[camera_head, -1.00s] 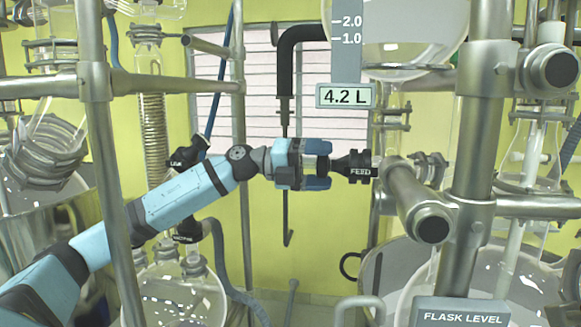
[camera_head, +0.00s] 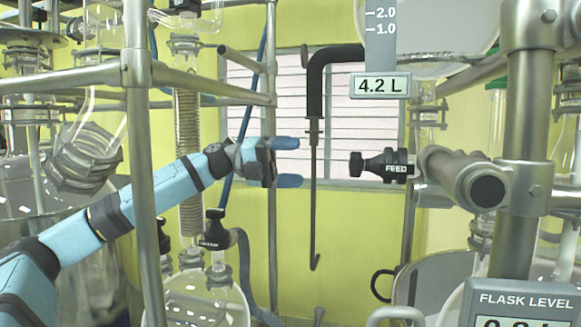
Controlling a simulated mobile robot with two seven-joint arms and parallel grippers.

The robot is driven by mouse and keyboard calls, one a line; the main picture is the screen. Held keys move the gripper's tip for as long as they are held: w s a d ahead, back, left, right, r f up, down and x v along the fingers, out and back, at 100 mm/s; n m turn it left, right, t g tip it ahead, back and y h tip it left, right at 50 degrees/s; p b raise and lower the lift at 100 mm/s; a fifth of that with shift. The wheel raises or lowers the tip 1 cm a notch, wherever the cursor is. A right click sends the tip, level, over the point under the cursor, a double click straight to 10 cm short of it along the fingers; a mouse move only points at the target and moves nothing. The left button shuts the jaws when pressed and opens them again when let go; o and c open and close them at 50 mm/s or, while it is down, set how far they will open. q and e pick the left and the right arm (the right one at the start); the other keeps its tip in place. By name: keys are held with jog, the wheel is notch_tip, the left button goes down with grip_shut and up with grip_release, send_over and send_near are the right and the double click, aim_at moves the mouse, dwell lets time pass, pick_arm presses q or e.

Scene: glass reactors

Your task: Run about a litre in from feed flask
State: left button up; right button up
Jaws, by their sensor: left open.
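The feed flask (camera_head: 430,28) is the glass vessel at the top right, with a scale marked 2.0 and 1.0. Its display (camera_head: 380,86) reads 4.2 L. Below it is the black valve labelled FEED (camera_head: 396,168), its knob (camera_head: 357,165) pointing left. My left gripper (camera_head: 288,162) is open and empty, left of the knob and apart from it, fingers pointing toward it. The FLASK LEVEL display (camera_head: 527,302) at the bottom right is cut off, so its number is only partly seen. My right gripper is not in view.
A steel frame post (camera_head: 143,170) stands in front of my left arm, and a thick post (camera_head: 525,150) with clamps stands at right. A black bent pipe with a thin rod (camera_head: 313,190) hangs behind my gripper. Another black valve (camera_head: 214,230) sits on a round flask (camera_head: 205,300) below.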

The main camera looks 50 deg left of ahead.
aim_at(357, 163)
pick_arm(q)
jog(key=w+d+m+p, duration=0.2)
jog(key=d+m, duration=0.1)
jog(key=m, duration=0.1)
jog(key=w+d+m+p, duration=0.2)
jog(key=d+m, duration=0.2)
jog(key=m, duration=0.1)
jog(key=w+d+m+p, duration=0.3)
jog(key=d+m, duration=0.1)
jog(key=m, duration=0.1)
jog(key=shift+r, duration=0.15)
jog(key=shift+w+d, duration=0.35)
jog(key=shift+d, duration=0.2)
jog(key=c, duration=0.9)
